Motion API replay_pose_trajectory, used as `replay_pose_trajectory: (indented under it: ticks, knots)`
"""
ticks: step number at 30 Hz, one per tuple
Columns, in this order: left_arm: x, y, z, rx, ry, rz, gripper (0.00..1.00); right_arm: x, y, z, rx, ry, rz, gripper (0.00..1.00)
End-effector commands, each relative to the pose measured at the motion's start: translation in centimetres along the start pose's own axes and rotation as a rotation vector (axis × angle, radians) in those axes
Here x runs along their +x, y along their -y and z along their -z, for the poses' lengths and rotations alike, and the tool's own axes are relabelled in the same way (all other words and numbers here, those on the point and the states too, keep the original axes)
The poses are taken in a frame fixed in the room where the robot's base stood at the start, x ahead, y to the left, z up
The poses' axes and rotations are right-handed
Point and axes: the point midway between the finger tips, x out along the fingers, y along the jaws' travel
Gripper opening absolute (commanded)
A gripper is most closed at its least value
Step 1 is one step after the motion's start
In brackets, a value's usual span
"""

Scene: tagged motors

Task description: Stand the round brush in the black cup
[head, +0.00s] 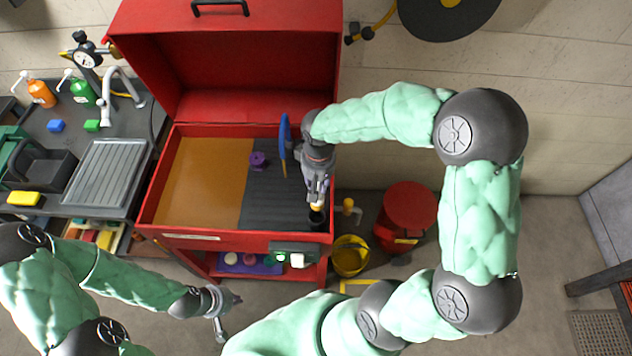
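The black cup (317,217) stands at the front right corner of the red cabinet's tray. My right gripper (317,193) points down just above the cup. It looks shut on a small piece with a pale yellow end (317,206), which seems to be the round brush. Most of the brush is hidden by the fingers, and I cannot tell whether its lower end is inside the cup. My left gripper (228,312) is at the lower left, in front of the cabinet, open and empty.
The red cabinet (150,192) has its lid raised. A sink counter (105,170) stands left; a red drum (408,210) and yellow bucket (350,255) stand right.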

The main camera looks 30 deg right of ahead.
Motion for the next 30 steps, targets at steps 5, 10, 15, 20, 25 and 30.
replay_pose_trajectory:
  ticks: [5,10,15,20,25,30]
  knots:
    - [0.9,0.3,0.0,0.000,0.000,0.000,0.00,1.3,0.0,0.0,0.000,0.001,0.000,0.00]
    - [1.7,0.6,0.1,-0.001,0.000,0.000,0.00,2.5,0.0,0.0,0.000,0.000,0.000,0.00]
    - [2.5,0.9,0.1,-0.001,-0.001,0.000,0.00,3.6,0.0,0.0,0.000,0.000,0.000,0.00]
    - [3.3,1.2,0.2,-0.001,-0.001,0.000,0.00,4.7,0.0,0.0,0.000,0.000,0.001,0.00]
    - [4.1,1.5,0.2,-0.001,-0.001,0.000,0.00,5.9,0.0,-0.1,0.000,0.000,0.000,0.00]
    - [5.0,1.8,0.2,-0.001,-0.001,0.000,0.00,7.1,0.0,-0.1,0.000,0.000,0.000,0.00]
